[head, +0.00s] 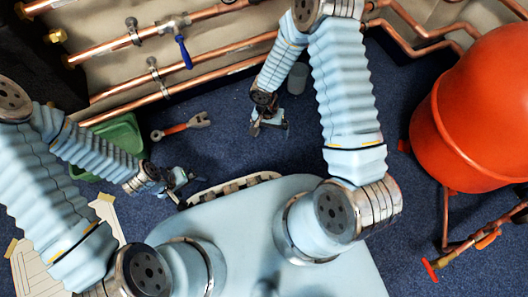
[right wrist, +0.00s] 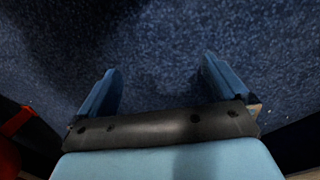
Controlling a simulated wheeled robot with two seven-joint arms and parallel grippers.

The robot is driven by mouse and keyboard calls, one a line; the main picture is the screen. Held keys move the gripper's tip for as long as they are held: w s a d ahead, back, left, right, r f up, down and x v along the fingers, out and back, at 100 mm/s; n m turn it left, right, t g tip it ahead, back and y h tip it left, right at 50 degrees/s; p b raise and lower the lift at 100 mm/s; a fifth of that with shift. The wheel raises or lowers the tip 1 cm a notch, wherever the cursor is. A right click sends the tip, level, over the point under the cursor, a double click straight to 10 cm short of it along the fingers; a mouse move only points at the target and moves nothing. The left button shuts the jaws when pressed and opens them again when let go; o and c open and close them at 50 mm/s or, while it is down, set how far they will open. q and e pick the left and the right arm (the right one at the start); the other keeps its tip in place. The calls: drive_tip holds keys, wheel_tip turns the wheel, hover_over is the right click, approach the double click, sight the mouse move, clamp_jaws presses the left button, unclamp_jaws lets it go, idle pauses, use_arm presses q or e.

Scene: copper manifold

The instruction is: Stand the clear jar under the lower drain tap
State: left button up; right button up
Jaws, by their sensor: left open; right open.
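A small grey, see-through cylinder (head: 298,78), which looks like the clear jar, stands on the blue carpet beside my right forearm, partly hidden by it. A tap with a red handle (head: 430,268) sits low on copper pipe below the orange tank at the right; I cannot tell if it is the lower drain tap. My right gripper (head: 268,127) is open and empty over the carpet, apart from the jar. The right wrist view shows only carpet between its fingers (right wrist: 158,92). My left gripper (head: 180,183) is open near a green bin, holding nothing visible.
An orange tank (head: 478,110) fills the right side. Copper pipes (head: 215,75) with a blue lever valve (head: 183,52) run along the wall. A green bin (head: 118,133), a wrench (head: 182,127) and a paper sheet (head: 45,255) lie at the left. Carpet (head: 400,75) is clear left of the tank.

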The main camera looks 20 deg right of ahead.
drive_tip(key=s+a+r+n+t+y, duration=0.1)
drive_tip(key=s+a+n+y, duration=0.3)
drive_tip(key=s, duration=0.6)
drive_tip(key=shift+a+r+n+t+y, duration=0.3)
drive_tip(key=shift+a+n+t, duration=0.45)
drive_tip(key=shift+a, duration=0.4)
